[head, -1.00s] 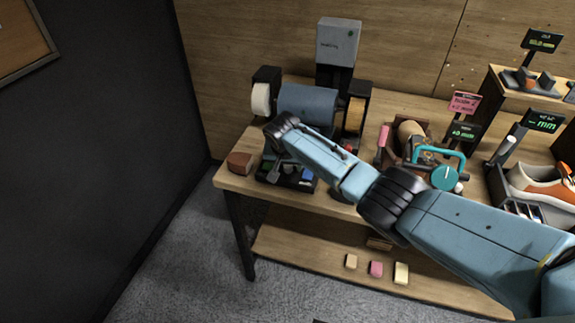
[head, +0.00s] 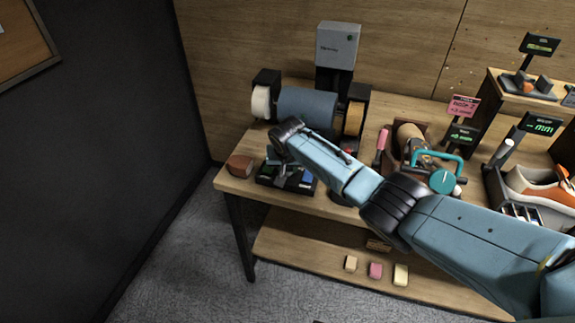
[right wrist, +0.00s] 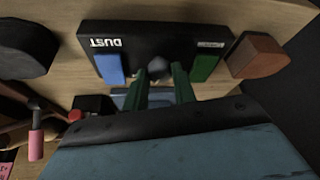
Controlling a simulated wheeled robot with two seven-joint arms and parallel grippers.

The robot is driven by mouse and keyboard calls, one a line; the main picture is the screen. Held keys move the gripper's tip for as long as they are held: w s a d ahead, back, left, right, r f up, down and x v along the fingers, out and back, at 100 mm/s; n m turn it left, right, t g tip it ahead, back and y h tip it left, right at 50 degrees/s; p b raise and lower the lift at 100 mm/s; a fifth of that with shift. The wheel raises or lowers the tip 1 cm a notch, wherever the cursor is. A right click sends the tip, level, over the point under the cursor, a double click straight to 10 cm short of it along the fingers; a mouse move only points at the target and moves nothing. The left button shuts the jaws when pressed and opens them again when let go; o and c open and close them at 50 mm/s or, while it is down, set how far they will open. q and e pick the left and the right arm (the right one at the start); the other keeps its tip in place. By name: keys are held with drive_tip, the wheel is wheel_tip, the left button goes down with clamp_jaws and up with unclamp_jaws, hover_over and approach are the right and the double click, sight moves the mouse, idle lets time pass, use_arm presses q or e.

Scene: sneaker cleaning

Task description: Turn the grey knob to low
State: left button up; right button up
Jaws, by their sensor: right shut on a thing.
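The grey knob (right wrist: 158,67) sits in the middle of a black panel marked DUST (right wrist: 122,32), which appears upside down in the right wrist view. The panel (head: 266,180) also shows near the table's left front edge in the head view. A blue block (right wrist: 109,69) and a green block (right wrist: 205,68) flank the knob. My right gripper (right wrist: 162,80) is shut on the knob, one green finger on each side. In the head view, the right gripper (head: 281,160) is over the panel and partly hidden by my wrist. The knob's setting cannot be read. My left gripper is out of view.
A brown block (head: 239,165) stands close beside the panel. A machine with a blue roller (head: 306,107) stands behind it. A pink-handled tool (head: 382,138) and a teal-handled device (head: 443,180) are to the right. Small blocks lie on the lower shelf.

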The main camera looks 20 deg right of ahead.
drive_tip(key=shift+d+n+y+p, duration=0.1)
drive_tip(key=shift+n+y+p, duration=0.3)
drive_tip(key=shift+n, duration=0.4)
drive_tip(key=shift+d+n, duration=0.1)
drive_tip(key=shift+n, duration=0.8)
drive_tip(key=n+y, duration=0.1)
drive_tip(key=n, duration=0.1)
drive_tip(key=shift+d+n+y, duration=0.1)
drive_tip(key=shift+n+y, duration=0.2)
drive_tip(key=shift+n, duration=0.1)
drive_tip(key=n+y+b, duration=0.1)
drive_tip(key=n, duration=0.1)
drive_tip(key=shift+d+f+n, duration=0.1)
drive_tip(key=shift+f+n, duration=0.05)
drive_tip(key=shift+n, duration=0.15)
drive_tip(key=shift+w+d+n+g+y+b, duration=0.1)
drive_tip(key=shift+n+g+y+b, duration=0.45)
drive_tip(key=shift+n+b, duration=1.05)
drive_tip(key=shift+n, duration=0.3)
drive_tip(key=o, duration=1)
